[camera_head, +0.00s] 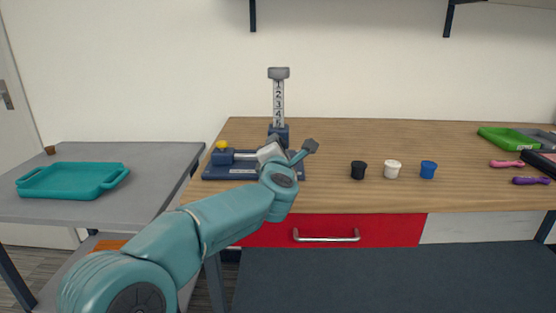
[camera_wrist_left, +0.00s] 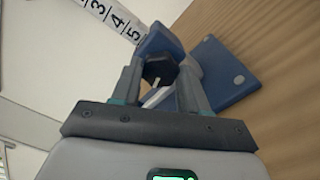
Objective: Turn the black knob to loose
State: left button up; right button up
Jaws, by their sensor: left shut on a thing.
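The black knob (camera_wrist_left: 158,70) sits between the two fingers of my left gripper (camera_wrist_left: 162,76) in the left wrist view. The gripper is shut on it. A short white pointer (camera_wrist_left: 152,96) shows at the knob; any loose or tight marking cannot be read. The knob is on a dark blue fixture (camera_wrist_left: 222,78) beside a white scale (camera_wrist_left: 112,18) with numbers. In the head view my left arm reaches to the fixture's right part and hides the knob. The fixture's post (camera_head: 279,102) stands upright behind the gripper. My right gripper is not in view.
A yellow cap (camera_head: 222,145) is on the fixture's left end. Black (camera_head: 358,171), white (camera_head: 392,170) and blue (camera_head: 428,170) cups stand on the wooden table to the right. A teal tray (camera_head: 68,181) lies on a grey side table. A red drawer (camera_head: 385,229) is below.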

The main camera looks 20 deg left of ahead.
pick_arm(q)
jog(key=n+b, duration=0.3)
jog(key=n, duration=0.1)
jog(key=shift+n, duration=0.3)
jog(key=n+b, duration=0.2)
jog(key=n, duration=0.1)
jog(key=shift+n, duration=0.4)
jog(key=n+b, duration=0.2)
jog(key=n, duration=0.3)
jog(key=shift+b, duration=0.4)
jog(key=shift+a+r+n+b, duration=0.15)
jog(key=shift+n+b, duration=0.7)
jog(key=shift+n, duration=1.45)
jog(key=o, duration=1.1)
jog(key=shift+c, duration=0.2)
